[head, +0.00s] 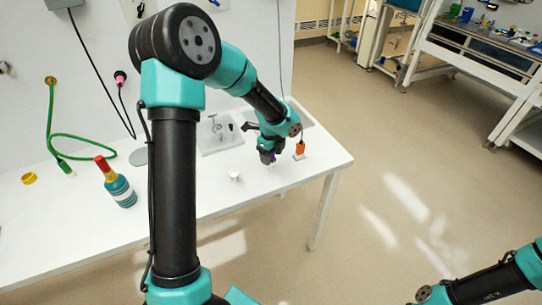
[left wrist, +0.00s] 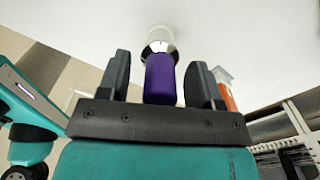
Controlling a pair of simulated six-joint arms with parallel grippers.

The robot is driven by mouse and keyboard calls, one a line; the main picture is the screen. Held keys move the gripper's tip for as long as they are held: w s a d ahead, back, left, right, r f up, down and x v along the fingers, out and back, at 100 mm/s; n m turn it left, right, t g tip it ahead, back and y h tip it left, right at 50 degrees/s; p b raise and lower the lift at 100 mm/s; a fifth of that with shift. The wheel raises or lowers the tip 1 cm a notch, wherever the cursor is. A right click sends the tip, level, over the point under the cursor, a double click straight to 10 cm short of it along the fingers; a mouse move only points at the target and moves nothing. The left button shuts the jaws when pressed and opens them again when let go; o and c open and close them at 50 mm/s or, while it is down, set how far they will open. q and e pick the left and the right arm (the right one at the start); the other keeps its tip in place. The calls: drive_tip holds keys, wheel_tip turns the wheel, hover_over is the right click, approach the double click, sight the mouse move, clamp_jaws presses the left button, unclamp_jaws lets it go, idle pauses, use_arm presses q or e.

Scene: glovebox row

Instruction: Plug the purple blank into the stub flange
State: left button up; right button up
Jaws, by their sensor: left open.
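The purple blank (left wrist: 160,78) is between the two fingers of my left gripper (left wrist: 163,82) in the left wrist view, with a pale, shiny end beyond it. The fingers are open, with gaps on both sides of the blank. In the head view my left gripper (head: 270,158) is low over the right part of the white bench, and only a little purple shows there. A small white cup-shaped fitting (head: 234,175) stands on the bench to its left; I cannot tell for certain that it is the stub flange. My right gripper is out of view.
An orange item on a white base (head: 299,149) stands close to the right of my left gripper. A grey-white plate with fittings (head: 220,133) lies behind. A red-topped bottle (head: 118,184), a yellow ring (head: 29,178) and a green hose (head: 70,136) are at the left.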

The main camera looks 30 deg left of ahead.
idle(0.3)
use_arm(q)
drive_tip(key=c, duration=1)
